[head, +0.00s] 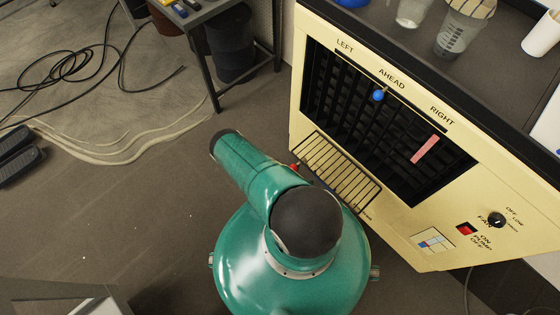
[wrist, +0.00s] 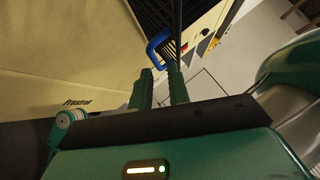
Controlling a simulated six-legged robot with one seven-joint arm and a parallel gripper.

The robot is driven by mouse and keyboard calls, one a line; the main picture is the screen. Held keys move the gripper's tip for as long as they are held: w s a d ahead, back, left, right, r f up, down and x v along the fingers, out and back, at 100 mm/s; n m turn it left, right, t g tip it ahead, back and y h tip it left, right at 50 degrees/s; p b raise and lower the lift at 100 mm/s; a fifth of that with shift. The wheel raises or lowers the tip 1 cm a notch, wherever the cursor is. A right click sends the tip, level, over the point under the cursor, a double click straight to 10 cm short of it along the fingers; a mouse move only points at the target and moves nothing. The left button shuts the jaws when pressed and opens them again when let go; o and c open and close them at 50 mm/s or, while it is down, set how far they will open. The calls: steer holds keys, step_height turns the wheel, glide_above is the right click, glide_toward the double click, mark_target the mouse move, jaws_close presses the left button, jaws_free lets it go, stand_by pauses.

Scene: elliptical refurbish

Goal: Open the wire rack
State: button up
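The wire rack (head: 337,172) is a panel of thin dark bars low on the front of a cream cooler unit (head: 440,215). It appears tilted outward from the unit's front; how far is hard to tell. In the head view my teal arm stands just left of and below the rack, and my gripper is hidden. In the wrist view my gripper (wrist: 161,80) shows two dark green fingers with a gap between them and nothing clearly held. A blue C-shaped handle (wrist: 158,48) and dark bars are just beyond the fingertips. I cannot tell whether the fingers touch them.
The unit has a black louvred grille (head: 375,120) with a blue knob (head: 378,95) and a pink slider (head: 425,149). Cups (head: 465,27) stand on top. A metal table (head: 205,15) and a dark bin (head: 230,45) are behind.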

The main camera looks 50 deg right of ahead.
steer(key=w+a, duration=0.6)
steer(key=w, duration=0.2)
steer(key=shift+w, duration=0.25)
steer(key=shift+a, duration=0.1)
